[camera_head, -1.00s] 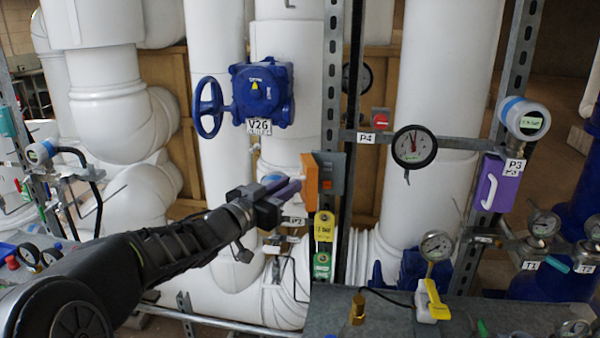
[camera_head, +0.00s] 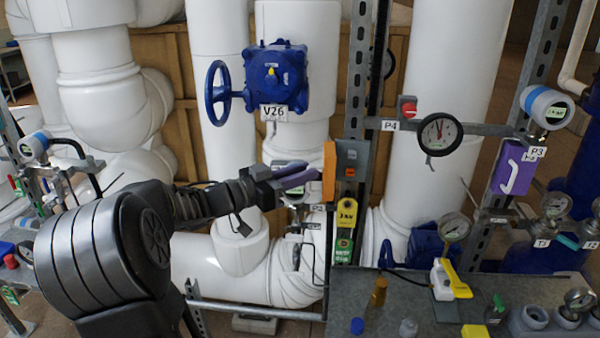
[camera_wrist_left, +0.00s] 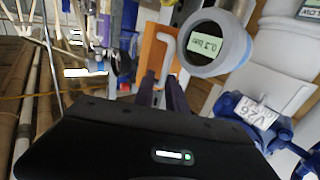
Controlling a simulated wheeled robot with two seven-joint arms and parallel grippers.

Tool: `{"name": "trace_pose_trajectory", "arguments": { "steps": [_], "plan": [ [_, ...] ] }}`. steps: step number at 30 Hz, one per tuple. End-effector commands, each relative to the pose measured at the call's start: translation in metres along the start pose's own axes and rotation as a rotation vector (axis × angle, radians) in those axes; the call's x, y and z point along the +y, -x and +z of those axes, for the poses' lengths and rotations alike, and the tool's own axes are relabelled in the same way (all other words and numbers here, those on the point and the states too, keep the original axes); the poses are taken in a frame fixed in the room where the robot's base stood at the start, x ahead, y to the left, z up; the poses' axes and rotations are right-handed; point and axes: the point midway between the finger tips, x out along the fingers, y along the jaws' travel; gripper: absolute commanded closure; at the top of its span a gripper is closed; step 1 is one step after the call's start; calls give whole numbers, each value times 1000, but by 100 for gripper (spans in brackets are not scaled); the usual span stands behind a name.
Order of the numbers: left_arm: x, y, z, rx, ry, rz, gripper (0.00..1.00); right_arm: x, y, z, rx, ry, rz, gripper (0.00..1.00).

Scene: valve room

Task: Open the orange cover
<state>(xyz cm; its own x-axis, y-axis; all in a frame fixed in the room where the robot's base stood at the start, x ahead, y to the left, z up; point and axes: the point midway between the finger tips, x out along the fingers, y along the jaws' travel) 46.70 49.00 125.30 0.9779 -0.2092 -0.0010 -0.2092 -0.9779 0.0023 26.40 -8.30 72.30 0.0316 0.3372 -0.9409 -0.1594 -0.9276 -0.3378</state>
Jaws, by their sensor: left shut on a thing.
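The orange cover (camera_head: 329,172) shows in the head view as a narrow upright panel at the left edge of a grey box (camera_head: 346,172), seen almost edge-on. How far it stands open I cannot tell. My left gripper (camera_head: 312,177), with purple fingers, reaches it from the left and is shut on its handle. The contact is small and partly hidden in the head view. In the left wrist view, the cover (camera_wrist_left: 155,52) lies beyond the fingers (camera_wrist_left: 163,82), with its pale handle (camera_wrist_left: 169,48) between their tips. My right gripper is not in view.
A blue valve (camera_head: 275,78) with a handwheel is above my left gripper. Yellow and green tags (camera_head: 345,220) hang below the box. A round gauge (camera_head: 439,134) and a purple cover (camera_head: 514,168) are to the right. In the wrist view a round display (camera_wrist_left: 208,46) is close to the fingers.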

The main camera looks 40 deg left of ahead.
Motion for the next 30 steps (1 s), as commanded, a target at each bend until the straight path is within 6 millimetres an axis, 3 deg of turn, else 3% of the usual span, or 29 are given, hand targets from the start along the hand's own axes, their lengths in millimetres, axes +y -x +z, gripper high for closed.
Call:
{"name": "trace_pose_trajectory", "arguments": {
  "steps": [3, 4, 9, 22, 30],
  "plan": [
    [-7, -2, -9, 13, -4, -20, 100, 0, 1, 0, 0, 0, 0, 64],
    [-7, -2, -8, 13, -4, -20, 81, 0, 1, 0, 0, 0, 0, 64],
    [-7, -2, -8, 12, -4, -21, 68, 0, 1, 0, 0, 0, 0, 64],
    [-8, 2, -6, 11, -3, -24, 68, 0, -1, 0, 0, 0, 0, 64],
    [-6, 39, -5, 14, -7, -23, 68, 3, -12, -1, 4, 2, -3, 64]
  ]
}}
